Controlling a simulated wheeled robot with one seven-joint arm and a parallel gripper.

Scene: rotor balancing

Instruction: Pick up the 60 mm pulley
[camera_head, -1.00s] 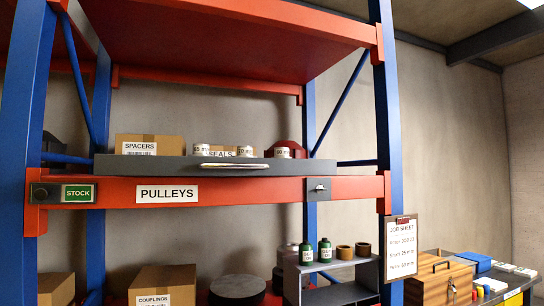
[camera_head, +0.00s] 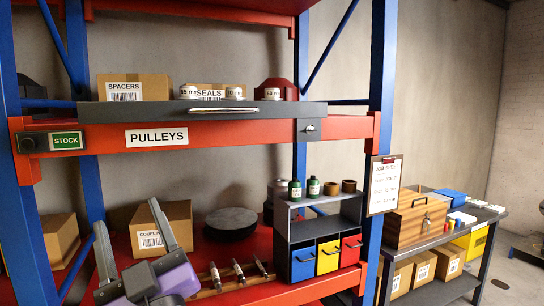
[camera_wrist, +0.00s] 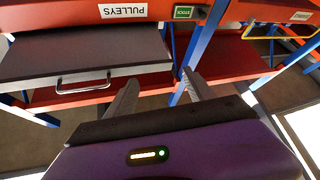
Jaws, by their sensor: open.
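Small white-labelled cylinders show just above the grey drawer front (camera_head: 160,112) on the PULLEYS shelf. The right one (camera_head: 272,94) seems to read 60 mm, though the print is small. Others to its left seem to read 70 mm (camera_head: 234,93) and 35 mm (camera_head: 188,92). Their lower parts are hidden by the drawer front. My gripper (camera_head: 127,213) is open and empty, low at the left, below the PULLEYS beam. In the wrist view, my gripper's fingers (camera_wrist: 160,80) are apart with nothing between them, and the drawer (camera_wrist: 60,65) with its handle is at the left.
SPACERS (camera_head: 135,88) and SEALS (camera_head: 212,90) boxes stand by the drawer. Below are a COUPLINGS box (camera_head: 175,228), a dark disc (camera_head: 231,223) and a grey rack (camera_head: 300,230) with coloured bins. A blue post (camera_head: 380,130) and a bench (camera_head: 450,225) stand at the right.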

